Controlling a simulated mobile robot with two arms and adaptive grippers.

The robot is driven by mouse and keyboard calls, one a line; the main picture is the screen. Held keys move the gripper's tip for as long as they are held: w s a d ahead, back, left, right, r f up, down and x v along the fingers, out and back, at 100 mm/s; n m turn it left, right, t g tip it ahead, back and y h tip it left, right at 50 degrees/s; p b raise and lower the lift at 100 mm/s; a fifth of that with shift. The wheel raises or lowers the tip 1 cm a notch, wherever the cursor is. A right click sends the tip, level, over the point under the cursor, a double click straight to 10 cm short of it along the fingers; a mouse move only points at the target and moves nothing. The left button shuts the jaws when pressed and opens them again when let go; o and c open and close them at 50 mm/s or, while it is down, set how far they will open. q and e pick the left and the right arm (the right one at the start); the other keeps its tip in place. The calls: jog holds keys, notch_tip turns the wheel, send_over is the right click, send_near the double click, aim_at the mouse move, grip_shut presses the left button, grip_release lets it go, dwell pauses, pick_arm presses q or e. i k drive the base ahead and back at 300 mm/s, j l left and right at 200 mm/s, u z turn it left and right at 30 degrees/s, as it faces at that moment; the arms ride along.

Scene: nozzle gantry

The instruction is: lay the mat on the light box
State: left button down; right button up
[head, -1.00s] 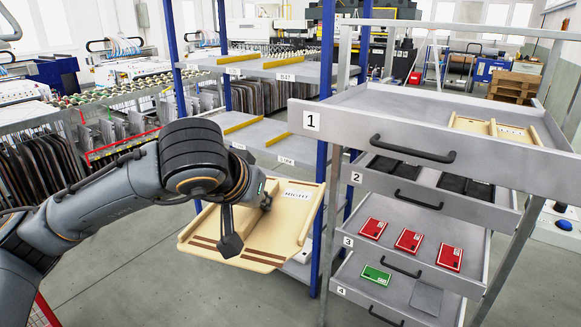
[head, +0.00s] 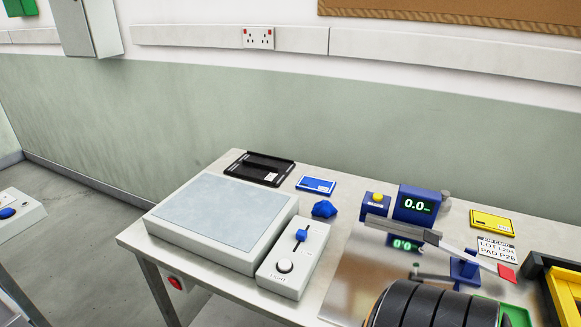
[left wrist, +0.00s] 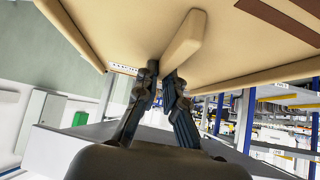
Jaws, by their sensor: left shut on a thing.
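The light box (head: 221,216) lies flat on the bench, with a pale, bare top panel and a control unit (head: 293,262) beside it. My left gripper (left wrist: 163,82) shows in the left wrist view, shut on the raised rib of a tan board (left wrist: 118,35). The board has a brown stripe and a small label, and its underside or face fills the top of that view. I cannot tell whether this board is the mat. In the head view the board and both grippers are out of sight; only a dark link of my arm shows at the bottom.
The bench (head: 130,239) also carries a black tray (head: 259,167), a blue card (head: 316,185), a blue lump (head: 324,209) and a gauge (head: 416,204) reading 0.0. A yellow card (head: 492,221) lies at right. The wall stands close behind the bench.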

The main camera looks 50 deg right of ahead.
aim_at(223, 205)
jog(key=i+z, duration=0.1)
jog(key=z, duration=0.35)
jog(key=i+z, duration=0.15)
jog(key=z, duration=0.35)
jog(key=i+z, duration=0.1)
jog(key=z, duration=0.35)
jog(key=i+j+z, duration=0.1)
jog(key=z, duration=0.4)
jog(key=i+j+z, duration=0.3)
jog(key=j, duration=0.35)
jog(key=i+j+z, duration=0.2)
jog(key=j, duration=0.15)
jog(key=i+j+z, duration=0.15)
jog(key=j, duration=0.25)
